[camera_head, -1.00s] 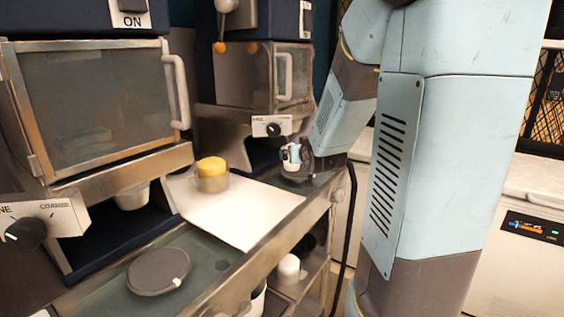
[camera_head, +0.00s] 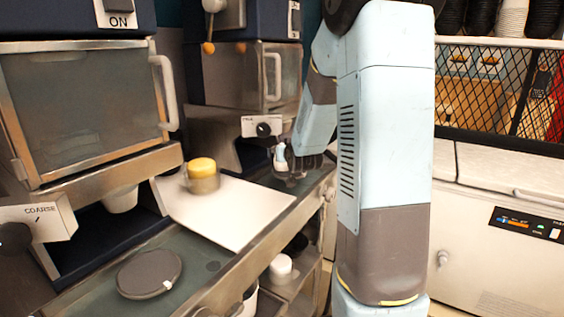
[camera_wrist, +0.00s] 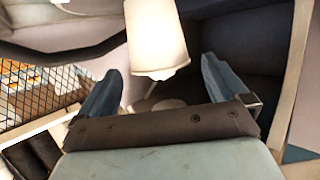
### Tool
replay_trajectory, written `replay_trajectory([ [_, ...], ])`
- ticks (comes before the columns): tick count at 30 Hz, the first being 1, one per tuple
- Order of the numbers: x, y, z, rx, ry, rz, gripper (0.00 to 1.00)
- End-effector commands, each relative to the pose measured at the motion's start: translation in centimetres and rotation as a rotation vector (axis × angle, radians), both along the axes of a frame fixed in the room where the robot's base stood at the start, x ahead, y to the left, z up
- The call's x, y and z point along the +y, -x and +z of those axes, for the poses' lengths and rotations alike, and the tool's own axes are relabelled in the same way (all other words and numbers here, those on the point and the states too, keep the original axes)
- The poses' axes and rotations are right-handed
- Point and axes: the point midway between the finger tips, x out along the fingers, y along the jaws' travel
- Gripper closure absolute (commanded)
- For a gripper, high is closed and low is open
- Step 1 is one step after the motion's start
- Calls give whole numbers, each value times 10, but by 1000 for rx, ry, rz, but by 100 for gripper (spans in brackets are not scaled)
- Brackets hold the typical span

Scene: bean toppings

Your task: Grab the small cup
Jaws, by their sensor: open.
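In the wrist view, a white tapered, cup-shaped piece (camera_wrist: 157,42) shows at the top, past the fingertips and between their lines. I cannot tell if it is the small cup or a spout. My gripper (camera_wrist: 165,75) is open, its two blue fingers apart with nothing held. In the head view, my gripper (camera_head: 288,163) is low beneath the far grinder, with a small whitish piece beside it, too small to make out. A small clear cup with a yellow top (camera_head: 202,177) stands on the white sheet, left of my gripper. A small white cup (camera_head: 281,268) sits on the lower shelf.
The near grinder (camera_head: 85,105) and the far grinder (camera_head: 232,78) stand along the counter's back. A round grey disc (camera_head: 149,273) lies on the counter at the front. The white sheet (camera_head: 235,215) is mostly bare. A white chest unit (camera_head: 500,250) is at right.

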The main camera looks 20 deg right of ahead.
Motion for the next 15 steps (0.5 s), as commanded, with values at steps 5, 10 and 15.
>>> replay_trajectory([
  [5, -3, -9, -4, 2, 0, 0, 0],
  [10, -7, -29, -13, 2, 0, -1, 0],
  [15, -11, -45, -17, 1, -1, -1, 0],
])
